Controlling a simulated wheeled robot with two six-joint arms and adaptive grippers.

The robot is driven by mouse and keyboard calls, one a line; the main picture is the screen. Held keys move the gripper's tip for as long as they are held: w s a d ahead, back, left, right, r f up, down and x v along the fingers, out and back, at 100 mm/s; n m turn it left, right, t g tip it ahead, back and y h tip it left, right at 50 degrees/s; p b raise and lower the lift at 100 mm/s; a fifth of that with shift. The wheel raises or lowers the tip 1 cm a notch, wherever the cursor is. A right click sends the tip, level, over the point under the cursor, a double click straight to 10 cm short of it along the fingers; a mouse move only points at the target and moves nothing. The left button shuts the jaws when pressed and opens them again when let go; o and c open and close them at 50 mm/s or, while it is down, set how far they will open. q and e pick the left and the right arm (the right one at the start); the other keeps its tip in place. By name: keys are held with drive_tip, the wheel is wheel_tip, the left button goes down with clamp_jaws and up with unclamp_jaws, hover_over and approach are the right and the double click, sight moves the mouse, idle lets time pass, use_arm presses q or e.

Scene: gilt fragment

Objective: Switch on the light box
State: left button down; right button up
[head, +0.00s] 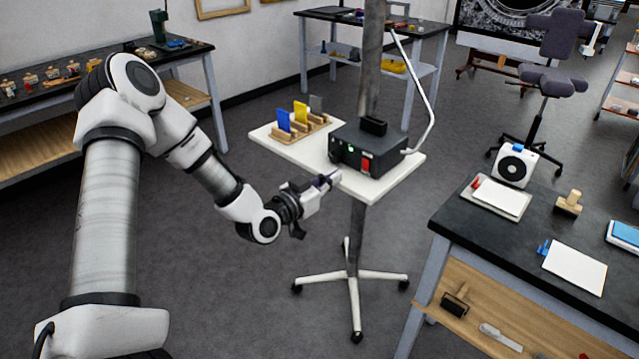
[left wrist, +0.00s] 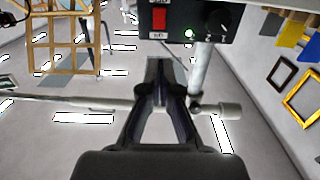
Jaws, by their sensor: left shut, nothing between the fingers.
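A dark box, which looks like the light box (head: 382,152), sits on a white wheeled stand (head: 408,172). Its front has a red switch (head: 366,163) and a small lit green lamp (head: 350,148). In the left wrist view the red switch (left wrist: 159,19), green lamp (left wrist: 189,34) and a black knob (left wrist: 216,20) show on the front panel, upside down. My left gripper (head: 332,177) is shut and empty, in front of the box at the stand's front edge. In the left wrist view its fingertips (left wrist: 160,64) point at the panel, apart from the switch.
A wooden rack (head: 312,131) with coloured plates stands left of the box. A dark bench (head: 520,232) with clipboards is at the right. Floor around the stand is clear.

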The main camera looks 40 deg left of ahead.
use_arm(q)
drive_tip(key=s+r, duration=0.1)
drive_tip(key=s, duration=0.4)
drive_tip(key=s+d+f+m+g+h, duration=0.1)
drive_tip(key=s+d+f+g, duration=0.25)
drive_tip(key=f, duration=0.35)
drive_tip(key=s+d+f+m+g+h, duration=0.1)
drive_tip(key=s+d+f+m+g, duration=0.1)
drive_tip(key=d+f, duration=0.4)
drive_tip(key=s+d+f+m+g, duration=0.1)
drive_tip(key=s+d+f+g, duration=0.2)
drive_tip(key=f, duration=0.5)
drive_tip(key=s+f+n+g+y, duration=0.1)
drive_tip(key=s+f+g, duration=0.2)
drive_tip(key=s, duration=0.3)
drive_tip(key=s+d+f+n+g+y, duration=0.1)
drive_tip(key=s+f+n+g, duration=0.1)
drive_tip(key=s, duration=0.5)
drive_tip(key=s+d+f+n+g+y, duration=0.1)
drive_tip(key=s+f+n+g, duration=0.1)
drive_tip(key=s+f+g, duration=0.2)
drive_tip(key=s+f, duration=0.1)
drive_tip(key=s, duration=0.2)
drive_tip(key=shift+y, duration=0.3)
use_arm(e)
drive_tip(key=shift+s+r, duration=0.25)
drive_tip(key=shift+r, duration=0.25)
